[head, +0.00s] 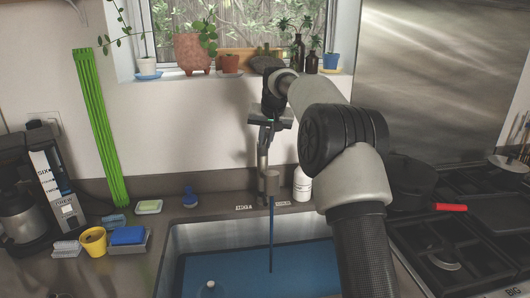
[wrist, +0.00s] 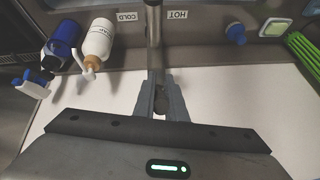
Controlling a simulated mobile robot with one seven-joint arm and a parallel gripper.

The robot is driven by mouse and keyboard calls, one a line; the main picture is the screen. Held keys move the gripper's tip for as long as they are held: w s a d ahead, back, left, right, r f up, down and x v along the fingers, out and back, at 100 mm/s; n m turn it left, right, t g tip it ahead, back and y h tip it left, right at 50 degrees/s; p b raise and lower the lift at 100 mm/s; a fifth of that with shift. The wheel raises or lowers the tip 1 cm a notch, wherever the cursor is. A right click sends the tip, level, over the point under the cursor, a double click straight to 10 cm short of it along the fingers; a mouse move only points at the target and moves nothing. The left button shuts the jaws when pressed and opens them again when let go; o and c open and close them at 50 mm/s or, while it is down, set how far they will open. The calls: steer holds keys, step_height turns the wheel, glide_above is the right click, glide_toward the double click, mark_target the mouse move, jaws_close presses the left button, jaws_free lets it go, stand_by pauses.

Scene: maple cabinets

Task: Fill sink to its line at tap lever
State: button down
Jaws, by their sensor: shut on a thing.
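The sink (head: 172,252) holds blue water (head: 240,268). A blue stream (head: 271,235) runs from the tap's spout (head: 271,183) down into it. The tap (head: 263,160) stands behind the sink; its column also shows in the wrist view (wrist: 154,25). My gripper (head: 265,135) is at the top of the tap, shut on the tap lever. In the wrist view my gripper's fingers (wrist: 160,98) close around the dark lever (wrist: 160,104), which is mostly hidden. I cannot make out the fill line; my arm covers the sink's right part.
HOT and COLD labels lie beside the tap's base. A white soap bottle (wrist: 97,42) and a blue bottle (wrist: 64,40) stand near it. A blue stopper-like item (head: 190,197), a sponge dish (head: 149,207) and a yellow cup (head: 93,241) are left. Potted plants line the sill above.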

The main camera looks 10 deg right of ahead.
steer(key=shift+s+f+t+b, duration=0.3)
steer(key=shift+f+t+b, duration=0.55)
steer(key=shift+b, duration=2.3)
steer(key=shift+s+f+t+b, duration=0.3)
steer(key=shift+f+t+b, duration=0.5)
steer(key=shift+b, duration=2.3)
steer(key=t+b, duration=0.1)
steer(key=b, duration=0.2)
steer(key=shift+s+f, duration=0.1)
steer(key=shift+b, duration=0.75)
steer(key=c, duration=1.8)
jaws_free()
steer(key=p+v, duration=0.1)
steer(key=v, duration=1.6)
steer(key=shift+s+p, duration=0.3)
steer(key=shift+s, duration=0.05)
